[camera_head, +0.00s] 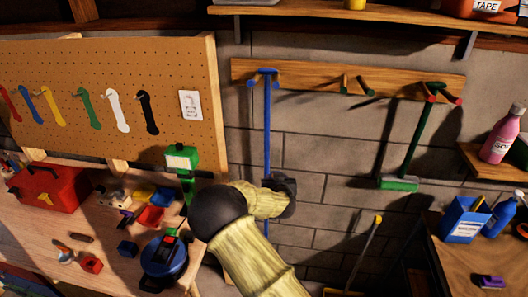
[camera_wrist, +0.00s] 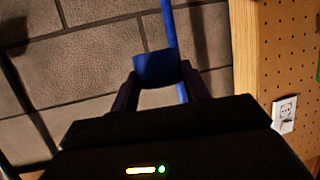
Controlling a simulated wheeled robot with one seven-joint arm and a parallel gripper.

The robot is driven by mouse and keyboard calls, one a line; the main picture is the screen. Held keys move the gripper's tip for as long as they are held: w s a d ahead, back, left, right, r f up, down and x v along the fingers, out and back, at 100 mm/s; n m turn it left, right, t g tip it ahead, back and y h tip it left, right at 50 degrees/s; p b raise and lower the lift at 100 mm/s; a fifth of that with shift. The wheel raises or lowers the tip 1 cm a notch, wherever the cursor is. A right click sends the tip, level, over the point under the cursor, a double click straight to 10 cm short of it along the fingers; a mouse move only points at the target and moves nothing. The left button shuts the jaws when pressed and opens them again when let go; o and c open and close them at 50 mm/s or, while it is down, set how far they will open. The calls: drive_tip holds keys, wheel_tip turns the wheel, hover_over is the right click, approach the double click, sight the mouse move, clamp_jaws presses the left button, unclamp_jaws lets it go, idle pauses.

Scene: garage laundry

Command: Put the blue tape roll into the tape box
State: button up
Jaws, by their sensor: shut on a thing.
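My gripper (camera_wrist: 160,82) is shut on a blue roll (camera_wrist: 157,68), held between its two dark fingers in the wrist view. This looks like the blue tape roll. In the head view my gripper (camera_head: 280,186) is in front of the brick wall, before the blue-handled tool; the roll cannot be made out there. The tape box (camera_head: 487,9) is orange-red with a white TAPE label. It stands on the high shelf at the top right, partly cut off by the picture's edge, well apart from my gripper.
The high wooden shelf (camera_head: 380,17) also holds a yellow thing. A blue-handled tool (camera_head: 267,130) and a green broom (camera_head: 398,183) hang on the wall. The workbench (camera_head: 110,265) at left is cluttered. A pink bottle (camera_head: 500,140) stands on a small right shelf.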

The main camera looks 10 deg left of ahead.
drive_tip(key=s+d+f+h+b, duration=0.1)
drive_tip(key=s+d+f, duration=0.2)
drive_tip(key=d+f, duration=0.25)
drive_tip(key=s+d+f+b, duration=0.1)
drive_tip(key=s+d+f, duration=0.2)
drive_tip(key=d+f, duration=0.3)
drive_tip(key=s+d+f+m+b, duration=0.1)
drive_tip(key=s+d+f, duration=0.1)
drive_tip(key=s+d, duration=0.2)
drive_tip(key=s+d+f+m+h+b, duration=0.1)
drive_tip(key=s+d+f, duration=0.2)
drive_tip(key=s+d, duration=0.2)
drive_tip(key=shift+s+d+f, duration=0.25)
drive_tip(key=shift+s, duration=0.2)
